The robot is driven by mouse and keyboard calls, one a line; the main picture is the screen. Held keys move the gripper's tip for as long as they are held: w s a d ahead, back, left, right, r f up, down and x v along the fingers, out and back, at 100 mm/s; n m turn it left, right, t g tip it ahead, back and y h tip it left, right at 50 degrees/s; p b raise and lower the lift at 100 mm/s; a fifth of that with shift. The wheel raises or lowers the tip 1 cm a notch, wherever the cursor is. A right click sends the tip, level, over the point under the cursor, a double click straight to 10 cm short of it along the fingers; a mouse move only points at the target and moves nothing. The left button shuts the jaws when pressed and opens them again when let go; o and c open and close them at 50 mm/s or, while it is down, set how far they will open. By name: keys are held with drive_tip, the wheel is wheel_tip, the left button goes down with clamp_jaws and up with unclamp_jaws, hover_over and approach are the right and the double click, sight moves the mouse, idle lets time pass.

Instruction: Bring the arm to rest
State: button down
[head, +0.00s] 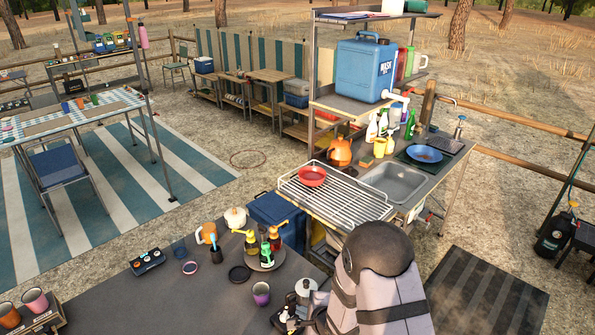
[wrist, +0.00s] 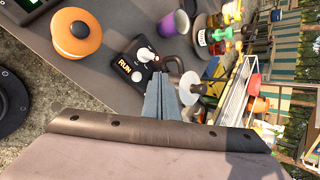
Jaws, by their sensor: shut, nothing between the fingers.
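My gripper (wrist: 163,80) shows in the wrist view with its two grey fingers together and nothing between them. Its tips point at a black box marked RUN (wrist: 128,68), which has a pale knob or lever on top. I cannot tell whether the tips touch the box. A dark handle and a pale round part (wrist: 190,93) lie just right of the fingers. In the head view my arm (head: 375,280) rises at the bottom centre, and my gripper is not clearly visible there.
The dark tabletop (head: 190,305) carries a purple cup (head: 261,293), a round tray of bottles (head: 267,265) and a metal pot (head: 306,288) close to my arm. An orange lidded pot (wrist: 72,35) is at the wrist view's upper left. A wire rack (head: 335,195) stands beyond.

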drive_tip(key=s+d+f+n+g, duration=0.1)
drive_tip(key=n, duration=0.1)
drive_tip(key=s+d+f+n+g+h, duration=0.1)
drive_tip(key=s+n, duration=0.1)
drive_tip(key=s+f+n, duration=0.1)
drive_tip(key=n, duration=0.1)
drive_tip(key=shift+s+d+f+g, duration=0.2)
drive_tip(key=shift+d+f+g, duration=0.2)
drive_tip(key=s+d+n+g+h, duration=0.1)
drive_tip(key=s+d+n+g, duration=0.25)
drive_tip(key=s, duration=0.35)
drive_tip(key=s+d+n+g+h, duration=0.2)
drive_tip(key=s+n, duration=0.3)
drive_tip(key=s, duration=0.3)
drive_tip(key=s+d+n+g+h, duration=0.1)
drive_tip(key=s+d+n+g, duration=0.2)
drive_tip(key=s+n, duration=0.3)
drive_tip(key=s+r+b, duration=0.2)
drive_tip(key=s+r, duration=0.3)
drive_tip(key=r, duration=0.5)
drive_tip(key=w+d+r+m+t+y+b, duration=0.1)
drive_tip(key=w+d+r+m+t, duration=0.1)
drive_tip(key=w+r, duration=0.3)
drive_tip(key=shift+w+t+b, duration=0.35)
drive_tip(key=shift+w+t, duration=0.3)
